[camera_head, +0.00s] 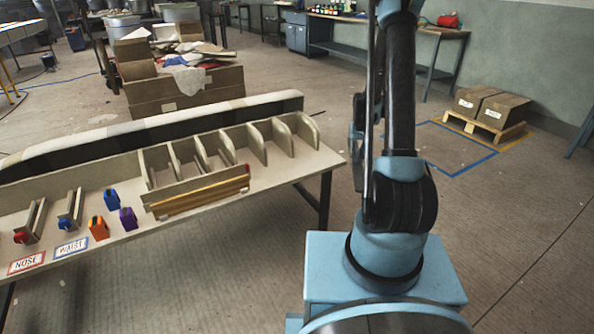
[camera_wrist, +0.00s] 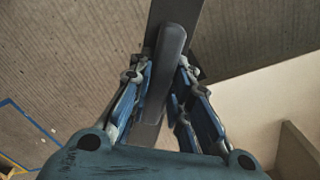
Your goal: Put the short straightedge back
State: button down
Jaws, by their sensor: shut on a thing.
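My gripper (camera_wrist: 160,72) is shut on the dark rounded handle of a straightedge (camera_wrist: 178,14). The straightedge is a long, flat, grey-brown bar. In the wrist view it runs from the top edge down between my fingers, and my wrist hides its lower part. It is held above the floor, with a pale surface beside it at the right. In the head view my arm stands right of the bench and mostly hides the gripper. I cannot tell the straightedge's length.
The bench (camera_head: 285,172) at the left carries a rack with upright dividers (camera_head: 256,143) and yellow-brown bars (camera_head: 200,195) along its front. NOSE (camera_head: 27,263) and WAIST (camera_head: 71,247) labels lie near small orange, blue and purple blocks. Boxes (camera_head: 491,108) sit on a pallet at right.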

jog(key=shift+w+a+r, duration=0.1)
jog(key=shift+a, duration=0.75)
jog(key=a+r+m, duration=0.3)
jog(key=a+m, duration=0.3)
jog(key=a, duration=0.6)
jog(key=a+r+m, duration=0.2)
jog(key=a+m, duration=0.3)
jog(key=a, duration=0.7)
jog(key=shift+d+f, duration=0.15)
jog(key=shift+f, duration=2.2)
jog(key=shift+d+f, duration=0.1)
jog(key=shift+f, duration=2.2)
jog(key=c, duration=1.5)
grip_release()
